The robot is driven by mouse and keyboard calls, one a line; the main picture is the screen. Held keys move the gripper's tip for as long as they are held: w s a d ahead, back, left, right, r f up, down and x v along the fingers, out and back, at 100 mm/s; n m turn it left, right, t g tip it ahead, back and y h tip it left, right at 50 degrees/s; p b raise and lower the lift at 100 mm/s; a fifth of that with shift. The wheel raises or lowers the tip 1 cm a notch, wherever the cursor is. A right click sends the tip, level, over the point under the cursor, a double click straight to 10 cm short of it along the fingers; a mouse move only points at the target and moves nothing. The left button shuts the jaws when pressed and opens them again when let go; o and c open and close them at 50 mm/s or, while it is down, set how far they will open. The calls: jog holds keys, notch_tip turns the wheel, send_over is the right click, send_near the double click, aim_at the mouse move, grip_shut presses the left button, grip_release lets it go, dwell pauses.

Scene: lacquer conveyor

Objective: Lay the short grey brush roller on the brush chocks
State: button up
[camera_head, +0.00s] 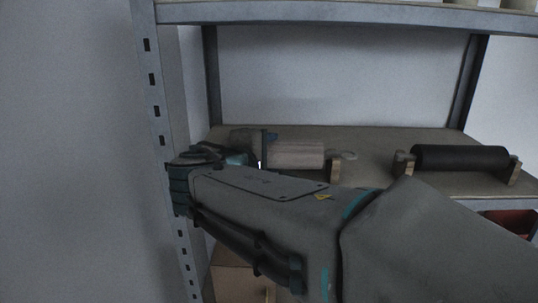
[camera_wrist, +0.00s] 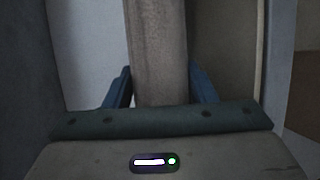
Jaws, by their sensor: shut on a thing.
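The short grey brush roller (camera_head: 297,154) lies roughly level over the shelf in the head view, its right end close to a wooden chock (camera_head: 334,171). I cannot tell whether it touches that chock. The matching chock on the left is not visible; my arm covers that area. My gripper (camera_head: 268,138) is at the roller's left end, its blue fingers partly hidden by my wrist. In the wrist view my gripper (camera_wrist: 160,72) has a blue finger on each side of the grey roller (camera_wrist: 157,45), shut on it.
A black roller (camera_head: 460,157) rests on wooden chocks (camera_head: 403,164) to the right. A small pale ring-like piece (camera_head: 346,155) is near the grey roller's right end. The shelf board (camera_head: 375,140) is bare behind. A perforated upright (camera_head: 155,95) stands at left, and an upper shelf (camera_head: 330,13) above.

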jog(key=shift+d+f+b, duration=0.1)
jog(key=shift+b, duration=0.3)
dwell(0.3)
jog(key=o, duration=1.2)
jog(key=shift+o, duration=0.2)
jog(key=shift+f, duration=0.1)
jog(key=b+v, duration=0.3)
jog(key=v, duration=1.1)
